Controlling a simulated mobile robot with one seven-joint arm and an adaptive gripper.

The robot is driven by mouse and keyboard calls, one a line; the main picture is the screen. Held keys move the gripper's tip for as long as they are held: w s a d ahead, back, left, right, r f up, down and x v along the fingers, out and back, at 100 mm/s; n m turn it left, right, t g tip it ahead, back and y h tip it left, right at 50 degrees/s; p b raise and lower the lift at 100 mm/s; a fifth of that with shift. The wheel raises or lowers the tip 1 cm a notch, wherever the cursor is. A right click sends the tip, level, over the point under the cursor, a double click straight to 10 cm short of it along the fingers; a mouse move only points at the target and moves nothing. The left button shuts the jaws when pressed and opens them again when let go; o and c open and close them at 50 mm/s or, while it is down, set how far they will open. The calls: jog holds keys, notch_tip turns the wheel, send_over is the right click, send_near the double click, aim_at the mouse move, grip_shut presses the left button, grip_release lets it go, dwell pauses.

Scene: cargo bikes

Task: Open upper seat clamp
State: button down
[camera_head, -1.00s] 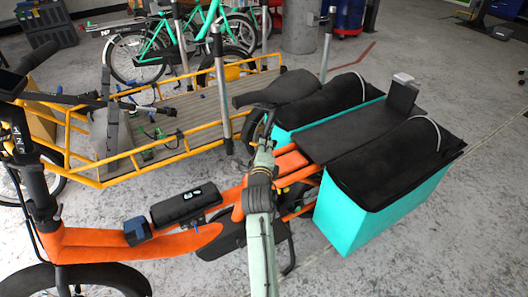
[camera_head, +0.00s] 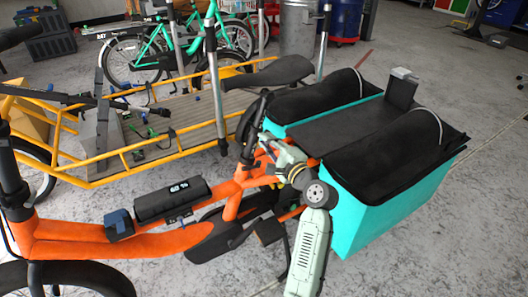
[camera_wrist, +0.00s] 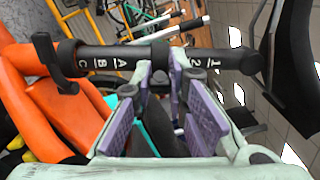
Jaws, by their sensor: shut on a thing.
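The orange cargo bike (camera_head: 170,235) stands in front of me, its black saddle (camera_head: 272,72) above a black seat post (camera_head: 250,125). In the wrist view the post (camera_wrist: 110,58) runs across the picture with white letters and numbers on it. The upper seat clamp (camera_wrist: 160,62) sits on it between the letters and the numbers. My gripper (camera_wrist: 160,85) has purple pads on either side of a small dark part just below this clamp and is shut on it, apparently its lever. A lower clamp with a black lever (camera_wrist: 45,60) is at the left.
A turquoise cargo box (camera_head: 390,215) with black covers is at the right, close to my arm. A yellow-railed cargo bike (camera_head: 130,160) stands behind. The underside of the saddle (camera_wrist: 295,65) hangs at the right of the wrist view.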

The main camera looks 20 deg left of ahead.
jog(key=shift+w+d+f+n+g+y+b, duration=0.2)
jog(key=shift+d+n+g+y+b, duration=0.15)
jog(key=shift+n+g+y+b, duration=0.45)
jog(key=shift+r, duration=0.1)
jog(key=c, duration=1.6)
grip_release()
jog(key=shift+o, duration=0.2)
jog(key=v, duration=1.2)
jog(key=shift+c, duration=0.4)
